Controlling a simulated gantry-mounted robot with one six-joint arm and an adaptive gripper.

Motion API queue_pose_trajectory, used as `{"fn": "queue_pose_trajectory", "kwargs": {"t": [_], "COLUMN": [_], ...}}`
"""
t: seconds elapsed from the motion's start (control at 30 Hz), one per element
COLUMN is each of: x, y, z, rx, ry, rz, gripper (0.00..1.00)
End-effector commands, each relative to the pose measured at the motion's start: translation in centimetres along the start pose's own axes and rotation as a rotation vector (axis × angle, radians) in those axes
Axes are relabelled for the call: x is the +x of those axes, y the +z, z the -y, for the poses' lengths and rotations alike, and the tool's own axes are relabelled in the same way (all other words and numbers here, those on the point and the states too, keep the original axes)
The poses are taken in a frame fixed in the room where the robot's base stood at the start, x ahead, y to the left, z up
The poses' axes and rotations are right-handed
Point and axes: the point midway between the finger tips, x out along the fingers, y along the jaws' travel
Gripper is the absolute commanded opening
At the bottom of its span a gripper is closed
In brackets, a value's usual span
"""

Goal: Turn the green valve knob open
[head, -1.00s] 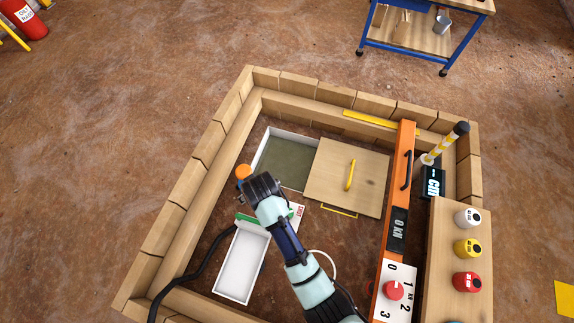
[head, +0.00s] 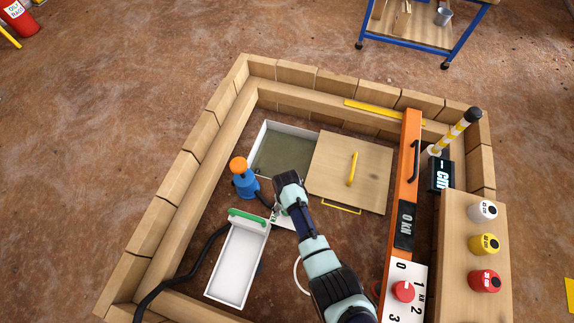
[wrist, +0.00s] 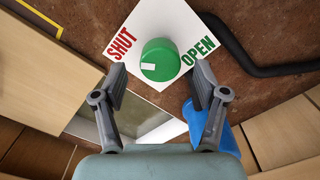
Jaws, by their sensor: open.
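The green valve knob (wrist: 162,56) sits on a white plate (wrist: 150,22) in the wrist view, with red SHUT at its left and green OPEN at its right. A white mark on the knob lies at its lower left, toward the SHUT side. My gripper (wrist: 160,74) is open and empty, with one finger on each side of the knob's lower part in the picture. I cannot tell whether the fingertips reach down beside it; no contact shows. In the head view my gripper (head: 278,210) is over the plate (head: 286,219) and hides the knob.
A white tray (head: 233,265) with a green strip, a dark hose (head: 180,270) and a wooden lid (head: 335,160) are near. An orange beam (head: 405,170) stands at the right.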

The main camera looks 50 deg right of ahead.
Motion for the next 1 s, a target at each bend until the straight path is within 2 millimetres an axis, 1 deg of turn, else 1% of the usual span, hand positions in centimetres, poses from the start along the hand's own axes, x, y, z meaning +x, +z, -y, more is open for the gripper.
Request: {"fn": "queue_pose_trajectory", "kwargs": {"t": [0.03,0.13,0.23,0.47,0.8,0.83,1.0], "x": [1.4,2.4,2.7,2.6,2.6,2.6,2.6], "y": [0.0,-0.1,-0.1,-0.1,0.0,0.0,0.0], "z": [0.0,0.0,0.0,0.0,0.0,0.0,0.0], "rx": [0.000,0.000,0.000,0.000,0.000,0.000,0.008], "ry": [0.000,0.000,0.000,0.000,0.000,0.000,0.000], "rz": [0.001,-0.001,-0.001,-0.001,-0.001,-0.001,-0.001], "gripper": [0.72,0.72,0.72,0.72,0.16,0.12,0.12]}}
